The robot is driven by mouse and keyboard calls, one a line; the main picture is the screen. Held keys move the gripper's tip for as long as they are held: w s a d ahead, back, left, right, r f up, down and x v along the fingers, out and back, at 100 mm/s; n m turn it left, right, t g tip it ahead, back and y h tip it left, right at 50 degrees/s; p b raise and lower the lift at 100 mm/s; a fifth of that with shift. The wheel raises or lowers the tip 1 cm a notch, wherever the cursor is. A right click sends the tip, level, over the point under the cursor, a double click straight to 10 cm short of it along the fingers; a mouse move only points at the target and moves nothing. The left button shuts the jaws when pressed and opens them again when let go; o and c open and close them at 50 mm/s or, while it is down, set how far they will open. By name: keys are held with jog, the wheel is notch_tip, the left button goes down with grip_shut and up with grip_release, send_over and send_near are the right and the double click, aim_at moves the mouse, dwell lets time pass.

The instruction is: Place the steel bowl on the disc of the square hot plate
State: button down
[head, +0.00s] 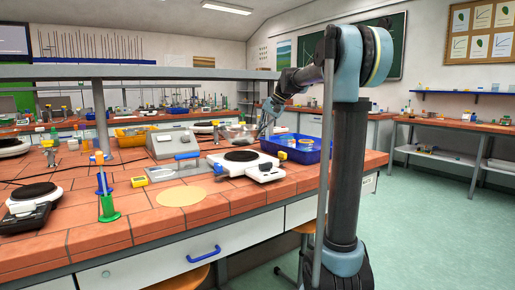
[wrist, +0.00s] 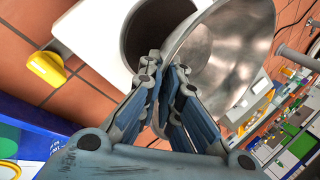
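The steel bowl (head: 238,132) shows in the head view just behind and above the square hot plate. In the wrist view the bowl (wrist: 232,55) fills the upper right, with its rim running between the fingers. My gripper (head: 261,137) is at the bowl's right side in the head view; in the wrist view its fingers (wrist: 166,78) are closed about the rim. The white square hot plate (head: 219,167) has a dark round disc (head: 241,156), which looks bare. The bowl hides part of the disc (wrist: 150,28) in the wrist view. The exact height of the bowl is unclear.
A blue tray (head: 292,155) with items stands right of the hot plate. A grey instrument (head: 173,143) stands behind left. A tan round mat (head: 181,196), a green-based cylinder (head: 108,205) and another dark-disc device (head: 33,195) are at left. A shelf (head: 140,72) runs above the bench.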

jog(key=shift+f, duration=2.65)
jog(key=c, duration=1.8)
grip_release()
jog(key=v, duration=1.2)
jog(key=s+d+f+h, duration=0.2)
jog(key=s+d+f, duration=0.2)
jog(key=s+f, duration=0.8)
jog(key=s+d+f+n+h, duration=0.1)
jog(key=s+d+f+h, duration=0.1)
jog(key=s+f, duration=1)
jog(key=s+d+f+n+t+h, duration=0.1)
jog(key=s+d+f, duration=0.4)
jog(key=s+f, duration=0.7)
jog(key=s+h, duration=0.1)
jog(key=s, duration=0.1)
jog(key=shift+s+d, duration=0.35)
jog(key=shift+f, duration=0.1)
